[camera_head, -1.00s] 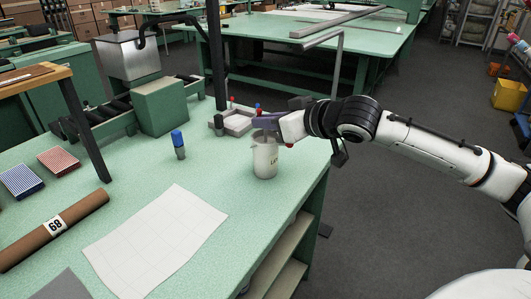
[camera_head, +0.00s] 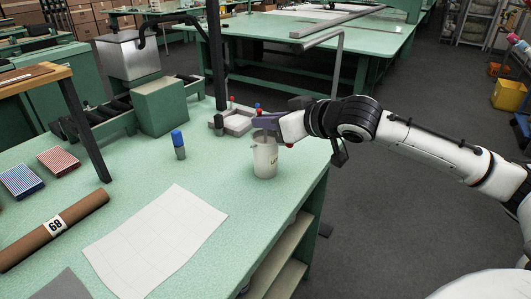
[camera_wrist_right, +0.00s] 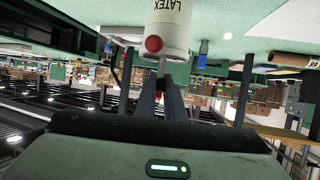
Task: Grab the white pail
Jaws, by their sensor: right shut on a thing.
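The white pail (camera_head: 265,160) stands upright near the right edge of the green table (camera_head: 235,215). It also shows in the right wrist view (camera_wrist_right: 172,28), upside down, with a LATEX label. My right gripper (camera_head: 262,126) comes in from the right at the pail's top. In the right wrist view its two fingers (camera_wrist_right: 164,85) are close together at the pail's rim or handle, beside a red knob. Exactly which part is between the fingertips is hard to see. My left gripper is not in view.
A blue-capped bottle (camera_head: 178,145) stands left of the pail. A grey tray (camera_head: 235,122) lies behind it. A white gridded sheet (camera_head: 155,245) and a brown roll (camera_head: 50,228) lie in front to the left. A dark post (camera_head: 216,60) rises behind.

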